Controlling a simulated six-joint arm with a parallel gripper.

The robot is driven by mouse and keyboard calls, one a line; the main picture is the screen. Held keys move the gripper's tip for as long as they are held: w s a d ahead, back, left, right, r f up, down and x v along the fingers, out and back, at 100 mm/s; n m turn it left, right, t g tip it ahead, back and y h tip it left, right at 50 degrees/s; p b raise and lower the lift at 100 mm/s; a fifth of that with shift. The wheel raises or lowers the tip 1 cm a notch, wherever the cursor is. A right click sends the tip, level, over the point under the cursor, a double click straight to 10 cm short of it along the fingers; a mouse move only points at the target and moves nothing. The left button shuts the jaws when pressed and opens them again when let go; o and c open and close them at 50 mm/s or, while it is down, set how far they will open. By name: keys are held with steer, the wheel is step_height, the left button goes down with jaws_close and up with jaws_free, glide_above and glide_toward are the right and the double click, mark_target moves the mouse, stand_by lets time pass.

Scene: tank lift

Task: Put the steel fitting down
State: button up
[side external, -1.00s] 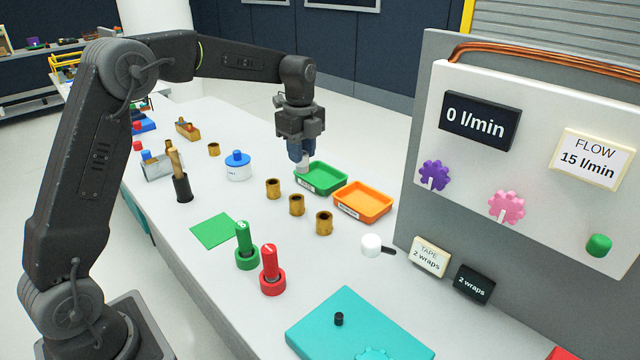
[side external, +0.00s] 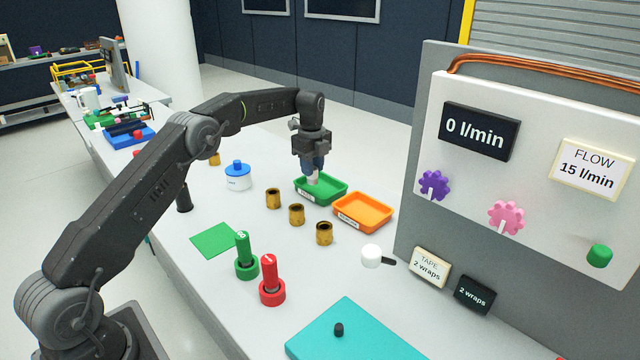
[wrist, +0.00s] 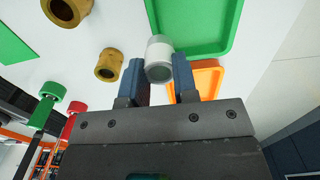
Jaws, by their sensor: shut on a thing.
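The steel fitting (wrist: 159,58) is a short pale grey cylinder, held between the two blue fingers of my gripper (wrist: 160,75) in the wrist view. In the side view my gripper (side external: 312,170) points straight down, with the fitting (side external: 312,182) at its tips. The fitting appears over or close above the green tray (side external: 341,192), towards its left part. I cannot tell whether it touches the tray. The green tray is otherwise empty where it shows.
An orange tray (side external: 385,211) stands just right of the green one. Several brass fittings (side external: 297,214) stand in a row on the near side of the trays. A white pot with a blue lid (side external: 238,177) stands to the left. The grey panel (side external: 418,180) rises at the right.

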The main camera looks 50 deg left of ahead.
steer(key=shift+w+d+f, duration=0.65)
steer(key=shift+w+d, duration=0.05)
steer(key=shift+d, duration=0.05)
steer(key=shift+f, duration=2)
steer(key=o, duration=0.9)
steer(key=shift+f, duration=0.15)
